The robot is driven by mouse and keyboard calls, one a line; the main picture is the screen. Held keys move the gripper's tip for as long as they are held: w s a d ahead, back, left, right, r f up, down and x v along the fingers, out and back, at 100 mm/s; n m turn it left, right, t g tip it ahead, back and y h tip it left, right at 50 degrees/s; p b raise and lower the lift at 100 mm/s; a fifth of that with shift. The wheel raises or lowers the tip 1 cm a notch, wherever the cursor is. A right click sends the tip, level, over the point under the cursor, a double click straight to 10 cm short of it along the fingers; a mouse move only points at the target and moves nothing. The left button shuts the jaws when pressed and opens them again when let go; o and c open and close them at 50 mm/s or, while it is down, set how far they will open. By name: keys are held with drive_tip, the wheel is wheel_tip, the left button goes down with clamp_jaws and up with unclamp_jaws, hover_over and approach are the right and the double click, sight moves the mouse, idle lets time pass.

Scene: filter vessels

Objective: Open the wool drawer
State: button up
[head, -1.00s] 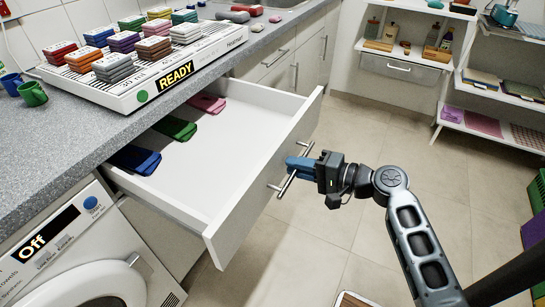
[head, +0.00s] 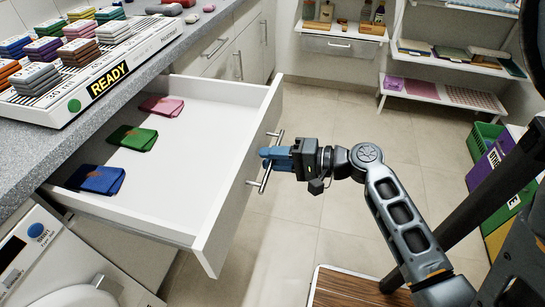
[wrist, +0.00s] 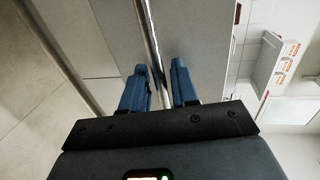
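The white drawer (head: 215,215) stands pulled well out from under the grey counter. Inside it lie a pink folded cloth (head: 162,106), a green one (head: 133,138) and a blue one (head: 97,180), with bare floor towards the front. A metal bar handle (head: 266,175) is on its front. My gripper (head: 268,158) is at this handle. In the wrist view the bar (wrist: 150,35) runs between the two blue fingers (wrist: 160,85), which are close on either side of it.
A counter rack marked READY (head: 110,80) holds coloured stacks above the drawer. A washer-like machine (head: 50,260) stands at lower left. Shelves (head: 445,88) are at the back, and green and purple crates (head: 485,150) at right.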

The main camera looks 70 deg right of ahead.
drive_tip(key=shift+s, duration=0.1)
drive_tip(key=s+r, duration=0.1)
drive_tip(key=s, duration=0.6)
drive_tip(key=shift+s+r, duration=0.25)
drive_tip(key=shift+r, duration=0.05)
idle(0.4)
drive_tip(key=s+a+f+n+g+h+p, duration=0.1)
drive_tip(key=a+f+n+g, duration=0.2)
drive_tip(key=a, duration=0.2)
drive_tip(key=s+a+f+n+g+h, duration=0.1)
drive_tip(key=a+f+n+g, duration=0.15)
drive_tip(key=a, duration=0.25)
drive_tip(key=s+a+r+n+t, duration=0.2)
drive_tip(key=a+r+n, duration=0.4)
drive_tip(key=a+r, duration=0.1)
drive_tip(key=s+a+r+n+t+y+p, duration=0.1)
drive_tip(key=a+r+n+t, duration=0.1)
drive_tip(key=a+r+n, duration=0.4)
drive_tip(key=shift+s+a+r+t, duration=0.35)
drive_tip(key=shift+s+a+r, duration=0.1)
drive_tip(key=shift+r, duration=0.5)
